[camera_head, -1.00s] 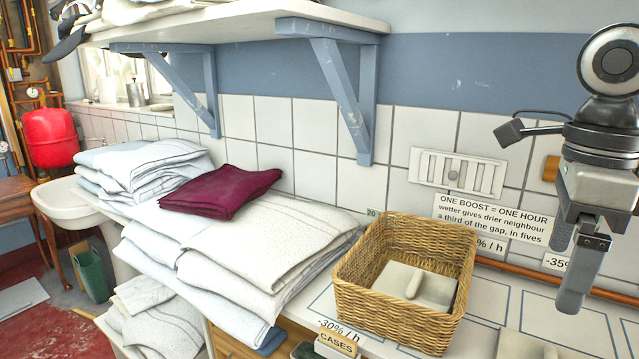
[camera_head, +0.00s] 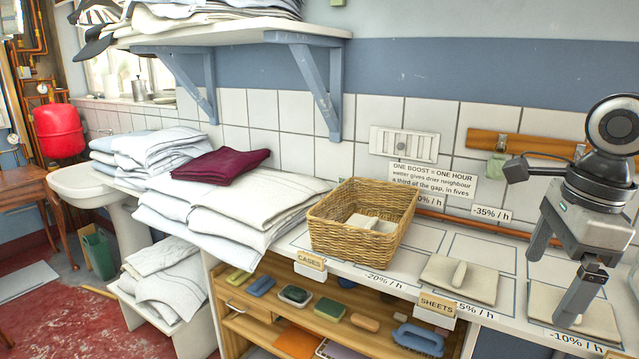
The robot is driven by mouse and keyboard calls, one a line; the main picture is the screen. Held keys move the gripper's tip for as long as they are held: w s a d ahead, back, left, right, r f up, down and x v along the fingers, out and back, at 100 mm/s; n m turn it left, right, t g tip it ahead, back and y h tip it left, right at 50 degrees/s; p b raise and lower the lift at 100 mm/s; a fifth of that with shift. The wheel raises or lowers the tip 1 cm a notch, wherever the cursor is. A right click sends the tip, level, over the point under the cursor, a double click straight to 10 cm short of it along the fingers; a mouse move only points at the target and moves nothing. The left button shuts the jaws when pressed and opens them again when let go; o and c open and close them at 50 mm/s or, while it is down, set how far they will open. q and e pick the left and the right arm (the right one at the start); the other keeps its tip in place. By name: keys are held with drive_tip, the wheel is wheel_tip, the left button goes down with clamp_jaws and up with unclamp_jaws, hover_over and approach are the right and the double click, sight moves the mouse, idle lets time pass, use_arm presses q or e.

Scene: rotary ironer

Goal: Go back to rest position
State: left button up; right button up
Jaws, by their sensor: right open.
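My right gripper (camera_head: 554,268) hangs at the right side of the view, above the right end of the counter (camera_head: 515,312). Its fingers point down, and they are open with nothing seen between them. It overlaps a pale pad (camera_head: 597,322) in the picture; I cannot tell whether they touch. My left gripper is not in view.
Stacked white linens (camera_head: 235,200) with a dark red cloth (camera_head: 220,164) on top fill the counter's left. Below, an open wooden shelf (camera_head: 270,312) holds brushes and soaps. A wall shelf (camera_head: 240,36) overhangs. A sink (camera_head: 85,188) and red floor (camera_head: 110,325) lie left.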

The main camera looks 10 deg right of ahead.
drive_tip(key=s+d+f+n+t+y, duration=0.15)
drive_tip(key=f+n, duration=0.45)
drive_tip(key=f, duration=0.8)
drive_tip(key=s+d+f+n+t, duration=0.1)
drive_tip(key=d+f+n+t, duration=0.3)
drive_tip(key=f, duration=1)
drive_tip(key=s+a+f+n, duration=0.3)
drive_tip(key=a+f+n, duration=0.3)
drive_tip(key=a+f, duration=0.15)
drive_tip(key=s+a+f+n+t, duration=0.1)
drive_tip(key=s+a+n, duration=0.1)
drive_tip(key=a+n, duration=0.3)
drive_tip(key=s+a+f+n+t, duration=0.2)
drive_tip(key=a+n, duration=0.2)
drive_tip(key=a, duration=0.8)
drive_tip(key=shift+s+a+n, duration=0.15)
drive_tip(key=shift+a+n, duration=0.15)
drive_tip(key=shift+n, duration=0.1)
drive_tip(key=shift+y, duration=0.25)
